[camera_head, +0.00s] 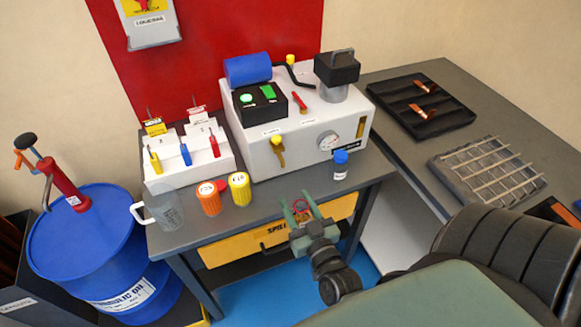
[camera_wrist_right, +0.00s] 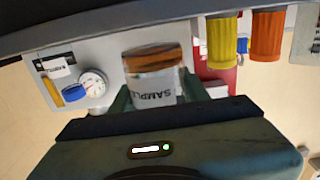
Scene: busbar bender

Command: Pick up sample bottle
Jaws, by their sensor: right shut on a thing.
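The sample bottle (camera_wrist_right: 152,82) is a clear jar with a white label and amber-brown contents. It appears upside down in the right wrist view, with its label lettering inverted. My right gripper (camera_head: 299,208) is shut on it, a finger on each side. In the head view, the bottle (camera_head: 300,207) shows only as a small clear and reddish shape between the fingers. The gripper is in front of the bench edge, over the yellow drawer. My left gripper is not in view.
A blue-capped bottle (camera_head: 340,165) stands on the bench (camera_head: 270,205) before the grey machine (camera_head: 300,120). Orange (camera_head: 209,199) and yellow (camera_head: 240,189) jars and a clear jug (camera_head: 165,207) stand left. A yellow drawer (camera_head: 225,250) is below.

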